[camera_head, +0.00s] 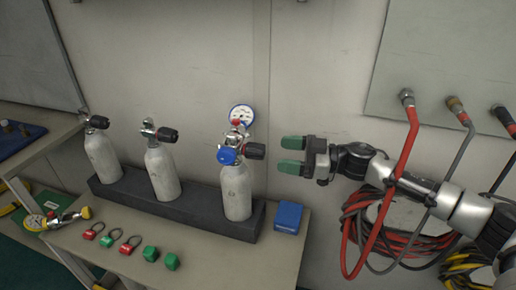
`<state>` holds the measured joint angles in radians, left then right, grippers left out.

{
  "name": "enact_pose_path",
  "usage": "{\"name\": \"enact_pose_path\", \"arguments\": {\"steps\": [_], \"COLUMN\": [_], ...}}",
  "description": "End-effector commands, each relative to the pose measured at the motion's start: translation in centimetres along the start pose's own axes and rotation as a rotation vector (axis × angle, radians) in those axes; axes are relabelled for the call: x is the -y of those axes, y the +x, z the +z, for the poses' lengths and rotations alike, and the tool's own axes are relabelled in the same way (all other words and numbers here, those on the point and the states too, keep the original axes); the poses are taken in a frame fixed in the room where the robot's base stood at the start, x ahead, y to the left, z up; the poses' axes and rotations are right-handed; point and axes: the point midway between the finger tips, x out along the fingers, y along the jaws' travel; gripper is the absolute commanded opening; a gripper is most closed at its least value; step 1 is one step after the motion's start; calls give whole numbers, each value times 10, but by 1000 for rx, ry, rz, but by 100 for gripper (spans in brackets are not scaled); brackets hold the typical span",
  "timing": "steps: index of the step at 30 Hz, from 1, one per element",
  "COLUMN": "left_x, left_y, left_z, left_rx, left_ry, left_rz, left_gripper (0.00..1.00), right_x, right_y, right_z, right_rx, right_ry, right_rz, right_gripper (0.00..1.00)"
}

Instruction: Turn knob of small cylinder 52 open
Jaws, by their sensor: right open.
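Three small grey-white cylinders stand upright in a dark rack (130,195) on a bench. The left cylinder (103,160), the middle cylinder (161,174) and the right cylinder (236,192) each have a black knob pointing right. The right cylinder's black knob (256,151) sits beside a blue cap (228,156), with a gauge (242,114) behind. No number is readable, so I cannot tell which is cylinder 52. My right gripper (291,155) is open and empty, its green fingertips pointing left, apart from the right cylinder's knob and to its right. My left gripper is not in view.
A blue box (288,217) lies right of the rack. Red and green tags and green caps (150,253) lie along the bench front. A loose gauge with fitting (36,221) is at the left. Hoses (412,140) hang from the wall panel around my right arm.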

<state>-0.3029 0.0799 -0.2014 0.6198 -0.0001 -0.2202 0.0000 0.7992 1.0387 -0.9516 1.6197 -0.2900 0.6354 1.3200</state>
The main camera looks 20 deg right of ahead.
Motion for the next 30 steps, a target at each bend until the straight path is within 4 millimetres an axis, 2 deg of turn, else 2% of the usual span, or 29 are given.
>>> {"name": "enact_pose_path", "arguments": {"steps": [3, 10, 15, 23, 30], "left_x": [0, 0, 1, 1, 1], "left_y": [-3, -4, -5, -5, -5], "left_z": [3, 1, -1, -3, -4], "left_rx": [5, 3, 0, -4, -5], "left_ry": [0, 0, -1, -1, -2], "left_rz": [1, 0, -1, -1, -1], "left_gripper": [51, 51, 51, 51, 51], "right_x": [0, -1, -1, -1, -1], "right_y": [25, 59, 69, 70, 69], "right_z": [-2, 0, 0, 1, 1], "right_rx": [-3, -1, 1, 1, 1], "right_ry": [-1, 0, -1, 0, 0], "right_rz": [-1, 2, 3, 4, 3], "right_gripper": [69, 69, 69, 69, 34]}}
